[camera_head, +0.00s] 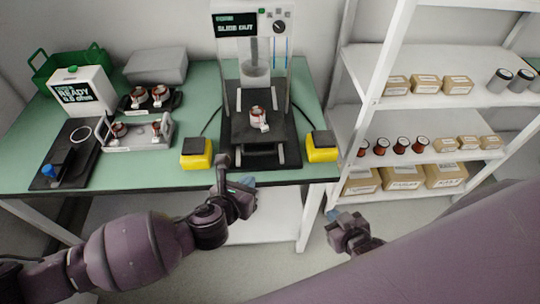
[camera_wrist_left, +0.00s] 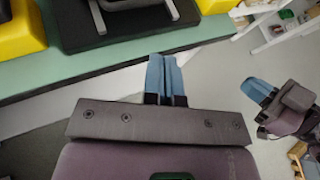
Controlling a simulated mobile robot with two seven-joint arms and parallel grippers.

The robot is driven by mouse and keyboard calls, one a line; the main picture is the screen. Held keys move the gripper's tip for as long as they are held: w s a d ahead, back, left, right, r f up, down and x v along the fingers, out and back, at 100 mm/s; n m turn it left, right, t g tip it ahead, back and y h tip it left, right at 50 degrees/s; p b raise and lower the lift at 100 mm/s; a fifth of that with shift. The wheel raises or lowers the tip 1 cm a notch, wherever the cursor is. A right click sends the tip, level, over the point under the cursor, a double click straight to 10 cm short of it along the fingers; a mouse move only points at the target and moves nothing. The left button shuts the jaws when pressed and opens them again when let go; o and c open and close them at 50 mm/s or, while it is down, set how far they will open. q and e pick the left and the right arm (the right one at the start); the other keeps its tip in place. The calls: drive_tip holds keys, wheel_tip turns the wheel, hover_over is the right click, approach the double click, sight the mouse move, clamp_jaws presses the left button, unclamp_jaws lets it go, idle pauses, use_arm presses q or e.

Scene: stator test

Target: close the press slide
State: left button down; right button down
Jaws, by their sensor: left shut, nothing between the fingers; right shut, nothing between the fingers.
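The press (camera_head: 250,62) stands at the back right of the green table, and its display reads "SLIDE OUT". Its slide (camera_head: 262,158) sticks out at the front over a black base, with a stator (camera_head: 258,117) of copper and white parts on it. My left gripper (camera_head: 248,182) is shut and empty in front of the table's front edge, just before the press. In the left wrist view its blue fingers (camera_wrist_left: 164,78) are together, pointing at the table edge. My right gripper (camera_head: 333,214) is shut and empty, lower and to the right, off the table; it also shows in the left wrist view (camera_wrist_left: 256,88).
Yellow boxes with black tops stand left (camera_head: 196,153) and right (camera_head: 321,146) of the press base. A meter reading "READY" (camera_head: 82,92), stator trays (camera_head: 140,140) and a green basket (camera_head: 70,64) occupy the table's left. White shelves (camera_head: 440,105) with boxes stand at right.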

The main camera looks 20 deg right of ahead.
use_arm(q)
drive_tip(key=m, duration=0.1)
drive_tip(key=b, duration=0.2)
approach(274, 152)
drive_tip(key=x, duration=0.5)
drive_tip(key=shift+f, duration=0.25)
drive_tip(key=shift+w+d+f, duration=0.1)
drive_tip(key=shift+w+d, duration=0.5)
